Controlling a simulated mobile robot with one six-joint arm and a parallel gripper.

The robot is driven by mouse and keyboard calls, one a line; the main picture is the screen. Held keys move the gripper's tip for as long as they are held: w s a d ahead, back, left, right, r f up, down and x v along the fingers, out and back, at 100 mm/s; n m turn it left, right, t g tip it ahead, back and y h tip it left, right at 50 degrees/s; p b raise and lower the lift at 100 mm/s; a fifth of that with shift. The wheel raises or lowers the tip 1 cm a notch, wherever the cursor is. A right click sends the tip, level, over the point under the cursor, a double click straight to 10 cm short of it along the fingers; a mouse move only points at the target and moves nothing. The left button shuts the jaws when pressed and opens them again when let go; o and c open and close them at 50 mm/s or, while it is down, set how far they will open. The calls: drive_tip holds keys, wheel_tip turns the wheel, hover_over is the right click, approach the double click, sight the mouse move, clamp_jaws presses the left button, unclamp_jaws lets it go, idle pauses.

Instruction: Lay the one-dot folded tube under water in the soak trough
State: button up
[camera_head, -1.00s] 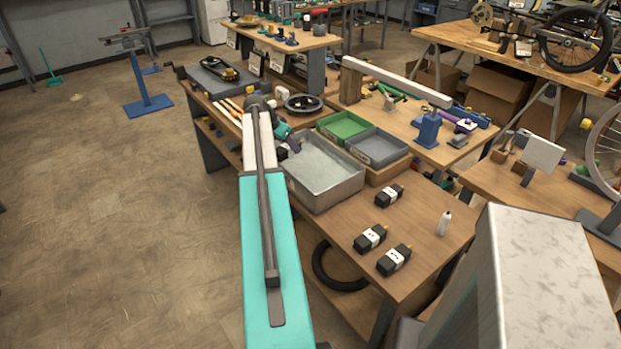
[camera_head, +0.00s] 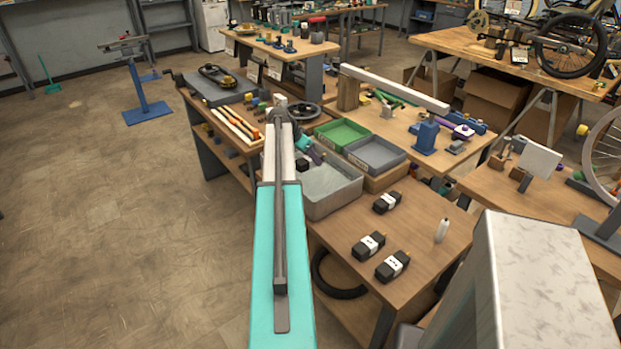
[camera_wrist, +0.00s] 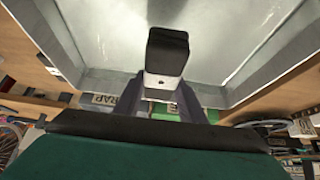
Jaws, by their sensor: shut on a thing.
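My gripper (camera_wrist: 162,92) is shut on a black folded tube (camera_wrist: 167,48) with a white band. A single dark dot shows on the band in the wrist view. The grey soak trough (camera_head: 342,207) stands on the bench, and its wall (camera_wrist: 262,72) frames the tube in the wrist view. Clear water with pale glints lies behind the tube there. The tube appears above the trough; how far above the water, I cannot tell. In the head view my gripper (camera_head: 312,152) is partly hidden by my arm, over the trough's far part.
A tyre (camera_head: 335,275) lies on the shelf below.

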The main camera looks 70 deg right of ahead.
sight(300, 161)
drive_tip(key=shift+f+p, duration=0.45)
drive_tip(key=shift+f, duration=1.8)
drive_tip(key=shift+f, duration=0.15)
drive_tip(key=shift+f+p, duration=0.5)
drive_tip(key=shift+f, duration=1.25)
drive_tip(key=shift+f, duration=0.15)
drive_tip(key=o, duration=1.1)
drive_tip(key=shift+r, duration=0.25)
drive_tip(key=b+v, duration=0.2)
drive_tip(key=v, duration=1)
